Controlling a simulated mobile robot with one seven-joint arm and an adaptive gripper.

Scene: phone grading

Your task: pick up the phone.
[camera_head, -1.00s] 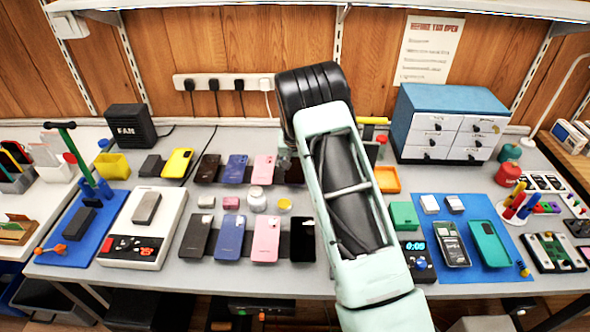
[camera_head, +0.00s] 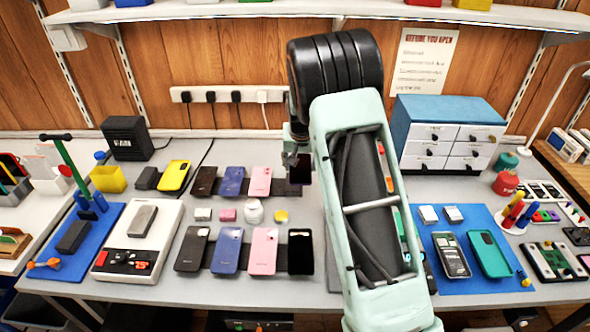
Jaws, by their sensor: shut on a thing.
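My gripper (camera_head: 298,160) points down at the right end of the back row of phones, partly hidden behind my arm. It is shut on a dark phone (camera_head: 300,174), which looks slightly raised against its neighbours. The back row also has a maroon phone (camera_head: 204,181), a blue phone (camera_head: 232,181) and a pink phone (camera_head: 260,181). The front row has a black phone (camera_head: 191,249), a blue phone (camera_head: 227,250), a pink phone (camera_head: 263,250) and another black phone (camera_head: 300,251).
A white tester box (camera_head: 138,240) and yellow phone (camera_head: 174,174) are to the left. A blue mat (camera_head: 505,283) with a teal case (camera_head: 489,254) and a drawer cabinet (camera_head: 450,108) are to the right. My arm hides the table between.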

